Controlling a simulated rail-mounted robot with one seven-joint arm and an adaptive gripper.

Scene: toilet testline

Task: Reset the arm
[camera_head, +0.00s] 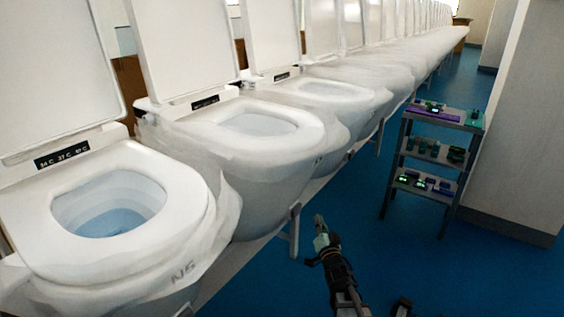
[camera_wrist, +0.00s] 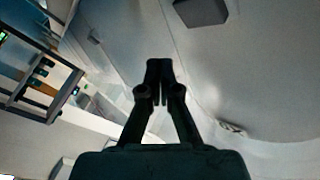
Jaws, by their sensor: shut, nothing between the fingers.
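My gripper (camera_head: 319,222) shows in the head view at the lower middle, over the blue floor in front of the row of toilets. In the wrist view my gripper (camera_wrist: 159,66) is at the centre, its two dark fingers together with nothing between them. It is clear of the toilets and of the shelf rack in the head view. No object is held. The lower part of my arm runs off the bottom edge of the head view.
A long row of white toilets (camera_head: 255,165) with raised lids, partly wrapped in plastic, runs from the left to the far back. A shelf rack (camera_head: 440,155) with small devices stands at the right beside a pale wall (camera_head: 522,130). The blue floor (camera_head: 470,270) has free room.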

